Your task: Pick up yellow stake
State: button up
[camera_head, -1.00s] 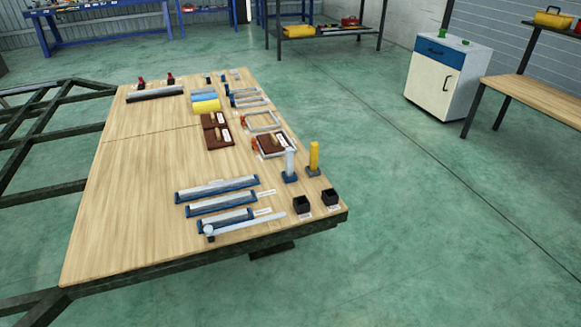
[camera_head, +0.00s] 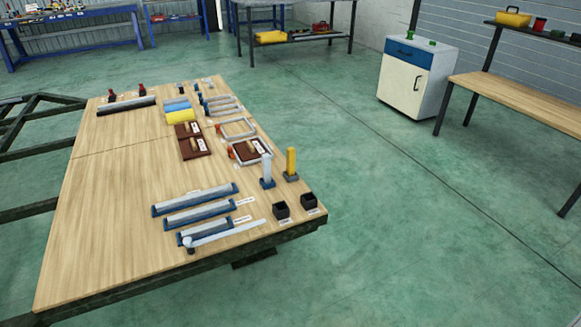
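The yellow stake (camera_head: 291,161) stands upright on a dark base near the right edge of the wooden table (camera_head: 90,240). A white-grey stake (camera_head: 267,168) stands upright on a blue base just to its left. In front of them are two small black open boxes, the left one (camera_head: 282,211) and the right one (camera_head: 308,202). My gripper is not in view.
Several long grey-and-blue pieces (camera_head: 196,198) and a white bar (camera_head: 228,232) lie left of the boxes. Brown panels, frames and a yellow block (camera_head: 180,116) lie farther back. A white cabinet (camera_head: 413,85) and a bench (camera_head: 525,105) stand right. Green floor (camera_head: 400,220) right of the table is clear.

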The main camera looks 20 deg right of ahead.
aim_at(290, 151)
jog(key=i+l+u, duration=0.1)
jog(key=u, duration=0.5)
jog(key=i+l+u, duration=0.25)
jog(key=l, duration=0.25)
jog(key=l+u, duration=0.25)
jog(key=l, duration=0.25)
jog(key=i+l+u, duration=0.1)
jog(key=l, duration=0.7)
jog(key=i+l, duration=0.15)
jog(key=l, duration=0.7)
jog(key=i+l+u, duration=0.15)
jog(key=l, duration=0.65)
jog(key=k, duration=0.05)
